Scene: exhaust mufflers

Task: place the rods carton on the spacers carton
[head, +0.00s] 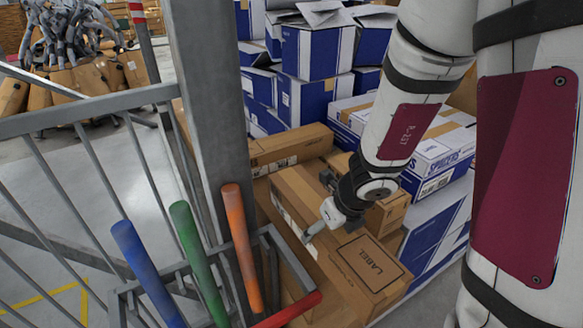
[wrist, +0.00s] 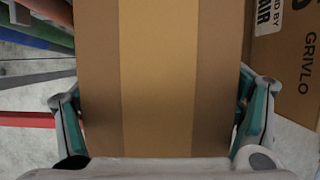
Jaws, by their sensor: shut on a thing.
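My gripper (head: 325,222) is low among the brown cartons in the head view. In the wrist view its two teal-sided fingers (wrist: 160,125) press on either side of a brown taped carton (wrist: 98,75), which has a tan strip down its middle. No name shows on this carton, so I cannot read whether it is the rods carton. A white and blue carton (head: 438,160) at the right, partly behind my arm, carries blue lettering that looks like "spacers". Its top has tan tape, and my arm hides part of it.
A brown carton printed LABEL (head: 368,262) lies just right of my gripper. A carton printed GRIVLO (wrist: 285,70) stands close at the right in the wrist view. A grey post (head: 208,90), railing and coloured bars (head: 240,245) stand at the left. Blue-white cartons (head: 315,50) are piled behind.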

